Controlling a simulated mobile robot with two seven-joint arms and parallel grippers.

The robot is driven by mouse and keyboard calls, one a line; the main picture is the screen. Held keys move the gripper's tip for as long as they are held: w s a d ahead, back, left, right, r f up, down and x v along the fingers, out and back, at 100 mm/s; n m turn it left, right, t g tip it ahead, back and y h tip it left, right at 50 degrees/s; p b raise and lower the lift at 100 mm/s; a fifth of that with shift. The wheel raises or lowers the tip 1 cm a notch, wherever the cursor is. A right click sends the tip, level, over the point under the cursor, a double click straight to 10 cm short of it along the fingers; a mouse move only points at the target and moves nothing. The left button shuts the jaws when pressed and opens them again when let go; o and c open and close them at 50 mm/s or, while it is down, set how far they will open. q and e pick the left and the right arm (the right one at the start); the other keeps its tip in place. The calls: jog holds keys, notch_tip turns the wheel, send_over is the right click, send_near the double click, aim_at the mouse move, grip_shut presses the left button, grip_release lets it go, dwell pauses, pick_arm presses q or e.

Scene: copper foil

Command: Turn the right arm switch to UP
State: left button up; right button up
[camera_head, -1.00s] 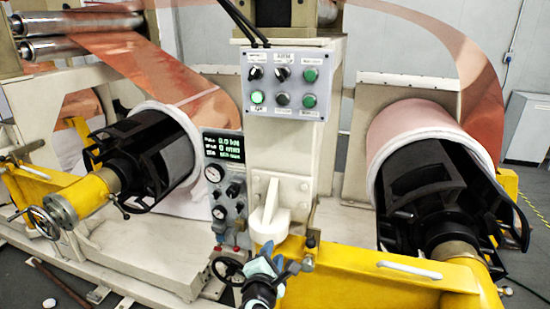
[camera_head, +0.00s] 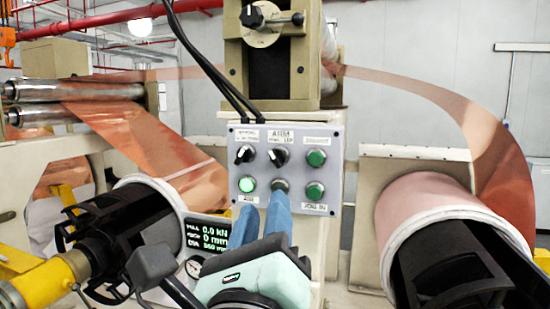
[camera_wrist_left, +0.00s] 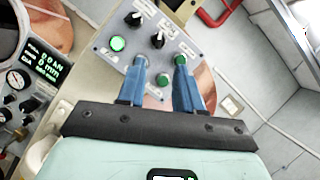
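The grey control panel (camera_head: 298,205) has two black rotary switches in its top row. The right one, under the label ARM, is the arm switch (camera_head: 279,156); its handle looks slanted and its exact setting is too small to read. My left gripper (camera_head: 262,212) is open, its blue fingers apart, in front of the panel's lower part and below the arm switch in the head view. In the left wrist view the arm switch (camera_wrist_left: 157,41) appears beyond and between the fingertips (camera_wrist_left: 160,65), with nothing gripped. My right gripper is out of view.
The left black switch (camera_head: 245,153), a lit green button (camera_head: 247,184), and green buttons (camera_head: 316,158) sit close around the arm switch. A gauge display (camera_head: 207,236) is lower left. Black cables (camera_head: 215,70) hang above the panel.

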aim_at(274, 160)
pick_arm(q)
jog(key=p+x, duration=0.5)
jog(key=x, duration=0.6)
jog(key=shift+w+r, duration=0.15)
jog(key=shift+r, duration=0.1)
jog(key=shift+w, duration=0.5)
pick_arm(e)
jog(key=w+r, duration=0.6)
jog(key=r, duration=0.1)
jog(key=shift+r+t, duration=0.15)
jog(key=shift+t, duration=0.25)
pick_arm(q)
jog(key=shift+s, duration=0.1)
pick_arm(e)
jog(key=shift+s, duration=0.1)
pick_arm(q)
grip_shut()
